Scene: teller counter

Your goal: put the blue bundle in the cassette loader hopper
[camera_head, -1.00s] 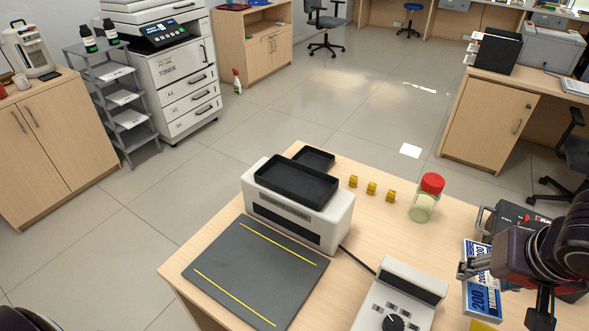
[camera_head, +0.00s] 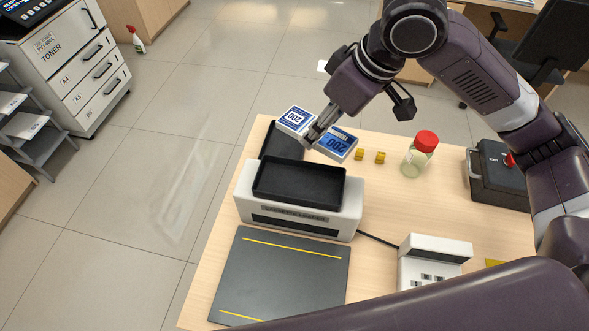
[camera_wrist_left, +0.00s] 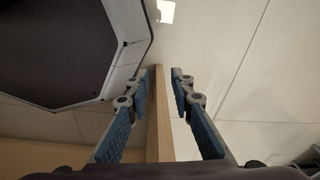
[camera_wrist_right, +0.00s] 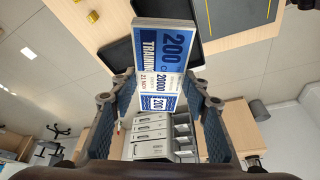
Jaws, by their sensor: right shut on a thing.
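The blue bundle (camera_head: 335,143), printed 200 with a white band, is gripped across its middle by my right gripper (camera_head: 316,132). It is held in the air and appears beyond the hopper, partly over the rear tray in the picture. In the right wrist view the bundle (camera_wrist_right: 165,45) sits between the fingers (camera_wrist_right: 158,88). The white cassette loader (camera_head: 300,214) stands on the table with its open black hopper (camera_head: 300,180) on top; the hopper looks empty. My left gripper (camera_wrist_left: 161,78) is open and empty in the left wrist view, beside a table edge.
A second black tray (camera_head: 284,142) lies behind the loader. A dark mat (camera_head: 280,275) with yellow lines lies in front. Small yellow blocks (camera_head: 380,157), a red-lidded jar (camera_head: 419,155), a white device (camera_head: 434,260) and a black case (camera_head: 497,178) are to the right.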

